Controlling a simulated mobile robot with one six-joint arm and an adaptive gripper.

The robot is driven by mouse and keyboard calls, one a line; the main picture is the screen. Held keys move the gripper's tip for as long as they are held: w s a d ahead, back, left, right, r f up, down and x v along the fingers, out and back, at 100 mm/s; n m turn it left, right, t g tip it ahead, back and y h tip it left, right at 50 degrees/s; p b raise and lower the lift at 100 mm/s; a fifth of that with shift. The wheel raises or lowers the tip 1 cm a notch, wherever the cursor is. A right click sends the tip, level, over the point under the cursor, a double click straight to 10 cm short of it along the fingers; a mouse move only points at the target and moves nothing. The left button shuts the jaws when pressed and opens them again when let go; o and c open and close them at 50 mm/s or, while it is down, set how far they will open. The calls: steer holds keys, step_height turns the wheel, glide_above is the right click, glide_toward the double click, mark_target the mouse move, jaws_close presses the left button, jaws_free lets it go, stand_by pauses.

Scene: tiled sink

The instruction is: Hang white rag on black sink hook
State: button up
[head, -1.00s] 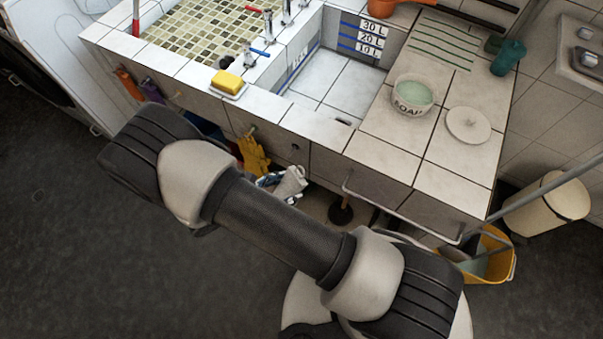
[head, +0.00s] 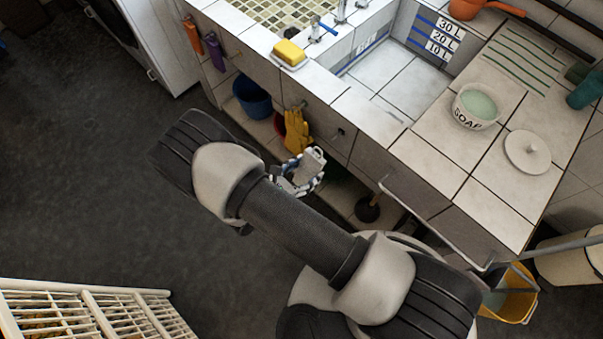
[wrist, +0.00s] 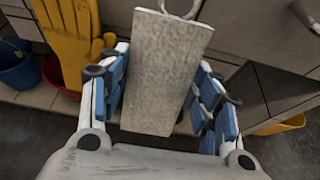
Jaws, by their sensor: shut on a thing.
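The white rag (wrist: 165,70) is a pale, greyish flat strip with a ring at its top end. My gripper (wrist: 160,95), with blue finger pads, is shut on it, and the rag stands up between the two fingers. In the head view the rag (head: 313,163) and my gripper (head: 298,178) are in front of the sink's front face, partly behind my forearm. A small dark hook (head: 341,132) sits on that face, above and to the right of the rag. The rag looks apart from it.
Yellow gloves (head: 297,130) hang just left of the rag. A metal rail (head: 435,225) sticks out from the sink front at right. A blue bucket (head: 252,97) stands below the sink. A white rack (head: 90,310) is at lower left; open floor lies between.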

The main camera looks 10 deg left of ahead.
steer(key=shift+r+b+x, duration=0.15)
steer(key=shift+b+x, duration=0.05)
steer(key=shift+x, duration=0.9)
steer(key=shift+r+b+x, duration=0.2)
steer(key=shift+x, duration=0.95)
steer(key=shift+r+b+x, duration=0.15)
steer(key=shift+b+x, duration=0.05)
steer(key=shift+x, duration=0.9)
steer(key=shift+w+d, duration=0.15)
steer(key=shift+w, duration=0.1)
steer(key=o, duration=1.2)
